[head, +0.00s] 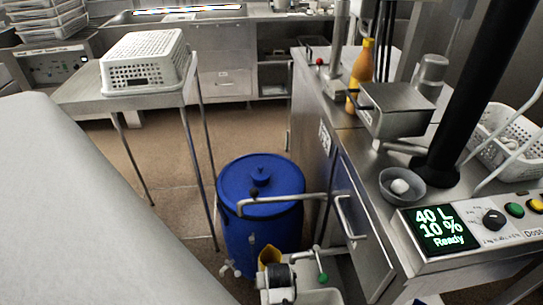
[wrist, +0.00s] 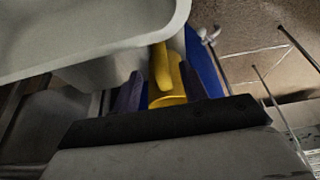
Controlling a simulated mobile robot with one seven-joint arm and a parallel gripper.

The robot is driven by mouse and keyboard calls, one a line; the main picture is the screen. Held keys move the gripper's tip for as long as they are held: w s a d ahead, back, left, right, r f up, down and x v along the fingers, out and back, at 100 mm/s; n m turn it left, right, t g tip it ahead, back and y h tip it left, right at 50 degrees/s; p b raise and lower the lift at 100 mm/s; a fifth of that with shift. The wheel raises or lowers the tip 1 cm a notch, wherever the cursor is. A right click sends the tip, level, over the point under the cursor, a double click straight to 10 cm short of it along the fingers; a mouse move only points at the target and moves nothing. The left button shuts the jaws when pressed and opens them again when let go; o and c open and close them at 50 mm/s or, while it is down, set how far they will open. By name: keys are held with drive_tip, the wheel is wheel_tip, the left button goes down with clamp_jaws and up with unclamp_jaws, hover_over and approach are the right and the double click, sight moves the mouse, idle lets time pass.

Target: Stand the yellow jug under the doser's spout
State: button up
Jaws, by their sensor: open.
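The yellow jug (head: 268,257) shows in the head view just in front of the blue barrel, mostly hidden behind the end of my arm. In the wrist view the yellow jug (wrist: 168,82) is close, with its handle toward the camera. My gripper (wrist: 160,92) is open, with one dark finger on each side of the jug; I cannot tell whether they touch it. The doser's panel (head: 440,228) reads 40 L, 10 %, Ready. A bent metal pipe (head: 285,200) reaches over the barrel and a green-knobbed pipe (head: 318,256) sits lower; I cannot tell which is the spout.
The blue lidded barrel (head: 261,190) stands on the floor beside the steel cabinet (head: 340,175). A pale basin (wrist: 90,45) fills the upper left of the wrist view, close to the jug. A white perforated basket (head: 145,62) sits on a table at left. Open floor lies between.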

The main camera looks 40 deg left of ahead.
drive_tip(key=shift+p+x, duration=0.35)
drive_tip(key=shift+x, duration=2.35)
drive_tip(key=shift+s, duration=0.2)
clamp_jaws()
